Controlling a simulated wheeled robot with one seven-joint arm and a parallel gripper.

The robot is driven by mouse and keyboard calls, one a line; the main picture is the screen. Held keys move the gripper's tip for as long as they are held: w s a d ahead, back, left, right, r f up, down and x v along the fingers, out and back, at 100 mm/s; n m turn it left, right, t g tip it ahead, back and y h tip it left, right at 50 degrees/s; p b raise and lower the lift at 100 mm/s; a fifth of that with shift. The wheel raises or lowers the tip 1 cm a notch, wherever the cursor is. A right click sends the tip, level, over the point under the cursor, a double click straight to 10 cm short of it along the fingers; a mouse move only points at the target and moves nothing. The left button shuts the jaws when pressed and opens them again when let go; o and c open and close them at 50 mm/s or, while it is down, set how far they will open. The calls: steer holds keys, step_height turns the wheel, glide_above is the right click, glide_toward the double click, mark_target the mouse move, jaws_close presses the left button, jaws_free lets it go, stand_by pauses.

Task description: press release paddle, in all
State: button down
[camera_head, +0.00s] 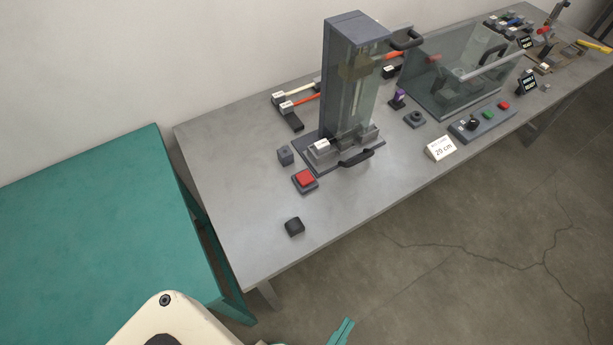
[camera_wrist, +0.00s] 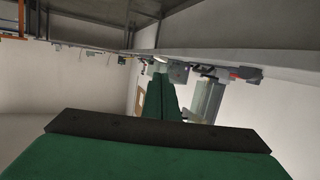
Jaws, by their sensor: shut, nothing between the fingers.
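A red square pad (camera_head: 305,177) on a grey base sits on the grey table (camera_head: 230,200), in front of a tall clear-fronted tower (camera_head: 345,85). It looks like a press paddle, but no label on it is readable. A black handle (camera_head: 356,158) sticks out at the tower's foot. My gripper (camera_head: 342,330) shows as green fingertips at the bottom edge of the head view, off the table's front side and well apart from the pad. In the wrist view my gripper's fingers (camera_wrist: 161,98) are together and empty; the table shows from below its edge.
A small dark block (camera_head: 294,227) stands near the table's front edge, and a grey block (camera_head: 285,155) left of the tower. A clear box (camera_head: 455,85), a button panel (camera_head: 483,122) and a "20 cm" sign (camera_head: 441,148) stand right. A teal table (camera_head: 100,230) is at left.

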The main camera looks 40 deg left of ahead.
steer(key=w+a+f+n+g+y, duration=0.1)
steer(key=w+a+f+n, duration=0.1)
steer(key=w+n, duration=0.45)
steer(key=w+a+f+n+g+y, duration=0.1)
steer(key=w+f+n, duration=0.2)
steer(key=w+n, duration=0.3)
steer(key=w+a+r+n, duration=0.2)
steer(key=w+a+n, duration=0.1)
steer(key=w+a, duration=0.1)
steer(key=w+a+r+n, duration=0.2)
steer(key=w+a+n, duration=0.1)
steer(key=w, duration=0.4)
steer(key=w+a+r+n+g, duration=0.1)
steer(key=w+a+n, duration=0.2)
steer(key=w+a, duration=0.2)
steer(key=shift+w+a+r, duration=0.3)
steer(key=shift+w+r, duration=0.05)
steer(key=shift+r, duration=0.05)
steer(key=w+a+r+n, duration=0.1)
steer(key=a+r+n, duration=0.2)
steer(key=a, duration=0.2)
step_height(320, 180, up, 7)
steer(key=n+g, duration=0.3)
steer(key=n, duration=0.2)
glide_above(303, 180)
steer(key=shift+s+f+m, duration=0.1)
steer(key=shift+m, duration=0.15)
steer(key=shift+f, duration=0.1)
steer(key=shift+f, duration=4.3)
